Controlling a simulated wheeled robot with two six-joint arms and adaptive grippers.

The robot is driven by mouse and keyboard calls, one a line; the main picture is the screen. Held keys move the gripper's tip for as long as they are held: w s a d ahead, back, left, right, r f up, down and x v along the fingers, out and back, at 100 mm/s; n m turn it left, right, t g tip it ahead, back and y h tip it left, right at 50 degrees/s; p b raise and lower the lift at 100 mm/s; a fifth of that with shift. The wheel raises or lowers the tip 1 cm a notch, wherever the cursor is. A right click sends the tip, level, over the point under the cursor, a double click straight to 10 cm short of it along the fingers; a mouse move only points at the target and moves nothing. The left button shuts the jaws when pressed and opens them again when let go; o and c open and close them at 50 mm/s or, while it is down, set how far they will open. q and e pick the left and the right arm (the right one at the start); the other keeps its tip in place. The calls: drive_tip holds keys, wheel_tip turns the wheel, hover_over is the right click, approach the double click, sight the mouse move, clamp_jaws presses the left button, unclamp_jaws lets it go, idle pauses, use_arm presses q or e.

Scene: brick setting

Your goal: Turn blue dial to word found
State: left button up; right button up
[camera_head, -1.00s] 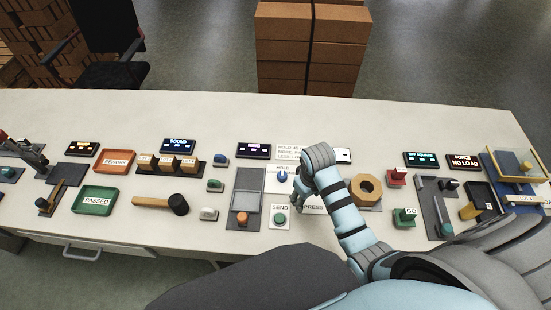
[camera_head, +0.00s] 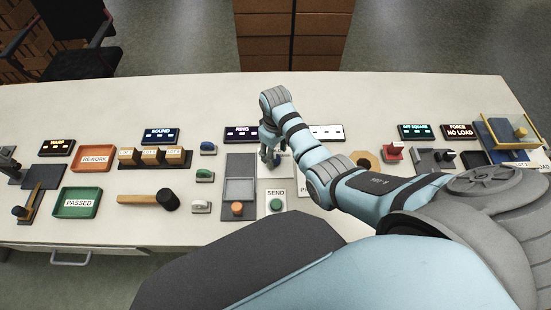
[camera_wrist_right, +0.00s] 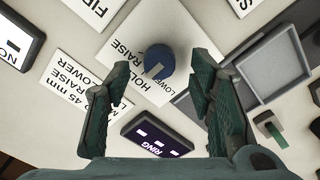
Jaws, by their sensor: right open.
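The blue dial (camera_wrist_right: 158,60) stands on a white card (camera_wrist_right: 138,28) in the right wrist view. Words around it read HOLD, RAISE and LOWER, partly hidden. A pale mark on the dial points toward the lower left of that view. My right gripper (camera_wrist_right: 154,72) is open, with its two fingers on either side of the dial in the picture. In the head view my right gripper (camera_head: 270,154) is over the card and hides the dial. My left gripper is not in view.
A RING display (camera_head: 242,134) stands behind the card. A grey panel with an orange button (camera_head: 237,208) is to its left, and a green SEND button (camera_head: 276,204) is in front. A wooden hex nut (camera_head: 366,160) lies to the right, partly behind my arm.

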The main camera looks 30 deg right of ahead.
sight(275, 160)
wheel_tip(275, 160, down, 3)
drive_tip(key=shift+s+r+b, duration=0.1)
drive_tip(key=shift+b, duration=0.25)
drive_tip(key=shift+c, duration=0.3)
drive_tip(key=c, duration=1.1)
